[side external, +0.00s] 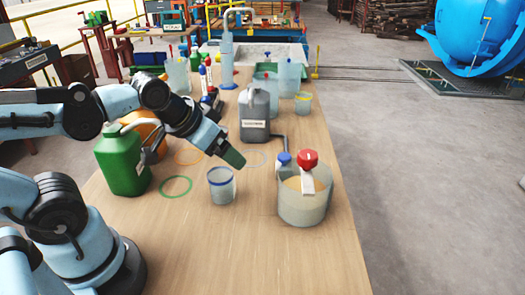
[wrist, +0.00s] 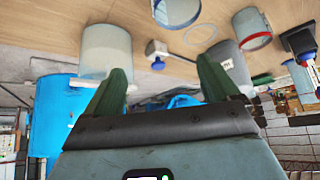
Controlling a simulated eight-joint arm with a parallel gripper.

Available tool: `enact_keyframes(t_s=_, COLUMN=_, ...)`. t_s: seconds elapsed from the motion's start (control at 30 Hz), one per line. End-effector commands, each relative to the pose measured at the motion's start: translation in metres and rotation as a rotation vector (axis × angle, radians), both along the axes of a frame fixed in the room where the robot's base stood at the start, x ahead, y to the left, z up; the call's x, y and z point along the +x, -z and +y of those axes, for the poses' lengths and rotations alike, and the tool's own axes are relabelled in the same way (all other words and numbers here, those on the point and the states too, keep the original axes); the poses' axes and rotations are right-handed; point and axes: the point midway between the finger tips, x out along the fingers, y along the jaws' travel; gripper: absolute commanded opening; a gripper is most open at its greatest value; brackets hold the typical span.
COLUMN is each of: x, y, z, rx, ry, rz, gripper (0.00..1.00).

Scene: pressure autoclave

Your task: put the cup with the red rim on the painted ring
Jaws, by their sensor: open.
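A clear cup with a red rim (wrist: 253,42) shows at the upper right of the wrist view, where the scene appears upside down. I cannot make it out in the side view. A pale painted ring (side external: 257,158) lies on the table right of my gripper (side external: 236,160) and also shows in the wrist view (wrist: 200,33). A green ring (side external: 175,187) and an orange ring (side external: 188,157) lie to the left. My gripper is above the table, its two green fingers apart and empty in the wrist view (wrist: 162,70).
A blue-rimmed cup (side external: 222,190) stands just below my gripper in the side view. A large clear tub (side external: 303,205), a grey jug (side external: 255,120) and a green jug (side external: 122,160) stand around. The front of the table (side external: 230,255) is clear.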

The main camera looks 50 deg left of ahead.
Motion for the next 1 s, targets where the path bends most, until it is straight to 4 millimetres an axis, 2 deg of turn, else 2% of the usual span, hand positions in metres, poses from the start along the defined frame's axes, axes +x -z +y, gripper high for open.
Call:
enact_keyframes(t_s=0.17, x=0.017, y=0.001, z=0.02, rx=0.007, ry=-0.188, rz=0.048, gripper=0.89)
enact_keyframes(t_s=0.37, x=0.044, y=0.005, z=0.054, rx=0.039, ry=-0.523, rz=0.062, gripper=0.89)
enact_keyframes(t_s=0.5, x=0.063, y=0.009, z=0.077, rx=0.068, ry=-0.764, rz=0.019, gripper=0.89)
enact_keyframes(t_s=0.7, x=0.082, y=0.014, z=0.102, rx=0.098, ry=-1.031, rz=-0.089, gripper=0.89)
enact_keyframes(t_s=1.0, x=0.091, y=0.024, z=0.118, rx=0.106, ry=-1.151, rz=-0.154, gripper=0.89)
